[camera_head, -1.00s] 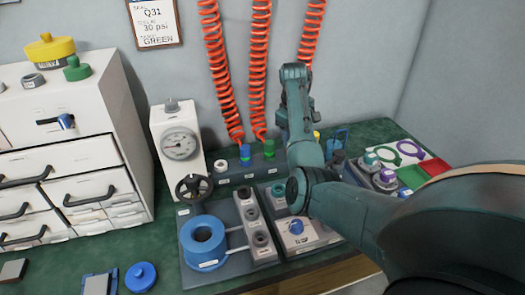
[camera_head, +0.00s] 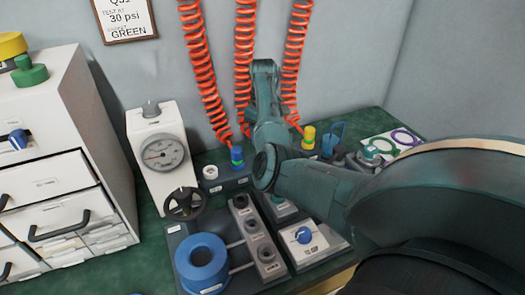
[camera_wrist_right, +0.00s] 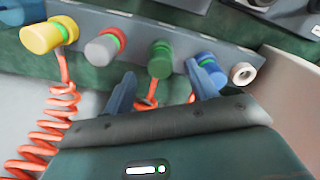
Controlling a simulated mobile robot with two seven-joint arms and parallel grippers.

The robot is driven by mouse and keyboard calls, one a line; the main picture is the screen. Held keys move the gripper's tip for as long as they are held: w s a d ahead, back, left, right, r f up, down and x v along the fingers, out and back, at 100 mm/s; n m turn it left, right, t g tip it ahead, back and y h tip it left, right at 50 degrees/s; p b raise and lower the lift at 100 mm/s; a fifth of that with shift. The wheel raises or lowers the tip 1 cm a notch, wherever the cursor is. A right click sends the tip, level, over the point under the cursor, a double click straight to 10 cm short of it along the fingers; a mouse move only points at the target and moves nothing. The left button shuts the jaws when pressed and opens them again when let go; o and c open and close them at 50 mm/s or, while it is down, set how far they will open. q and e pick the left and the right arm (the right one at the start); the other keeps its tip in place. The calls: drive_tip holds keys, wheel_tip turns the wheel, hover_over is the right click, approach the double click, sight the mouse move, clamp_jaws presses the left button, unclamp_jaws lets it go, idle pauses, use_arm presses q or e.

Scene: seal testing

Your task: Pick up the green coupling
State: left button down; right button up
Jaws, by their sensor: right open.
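The green coupling (camera_wrist_right: 160,60) is seen in the right wrist view, seated along the grey rail (camera_wrist_right: 135,32) with an orange hose at its lower end. My right gripper (camera_wrist_right: 165,86) is open. Its left finger lies in the gap between the grey and green couplings. Its right finger overlaps the blue coupling (camera_wrist_right: 205,66) in the picture; I cannot tell whether they touch. The green coupling shows between the fingers, not gripped. In the head view my right arm (camera_head: 270,115) hides the green coupling. My left gripper is not in view.
A yellow coupling (camera_wrist_right: 45,35) and a grey coupling (camera_wrist_right: 103,46) share the rail. Orange coiled hoses (camera_head: 243,60) hang behind. A pressure gauge (camera_head: 163,153) stands left of the rail. A blue ring fixture (camera_head: 202,262) lies in front. A drawer cabinet (camera_head: 45,160) stands far left.

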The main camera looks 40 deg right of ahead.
drive_tip(key=f, duration=0.1)
drive_tip(key=f+b, duration=0.1)
drive_tip(key=f, duration=0.3)
drive_tip(key=shift+w+f, duration=0.1)
drive_tip(key=shift+w, duration=0.15)
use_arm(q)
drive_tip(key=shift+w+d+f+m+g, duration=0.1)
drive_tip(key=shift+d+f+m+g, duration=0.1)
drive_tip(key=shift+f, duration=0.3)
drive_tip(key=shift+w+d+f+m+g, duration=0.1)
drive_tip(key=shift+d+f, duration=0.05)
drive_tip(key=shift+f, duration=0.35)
use_arm(e)
drive_tip(key=c, duration=1.1)
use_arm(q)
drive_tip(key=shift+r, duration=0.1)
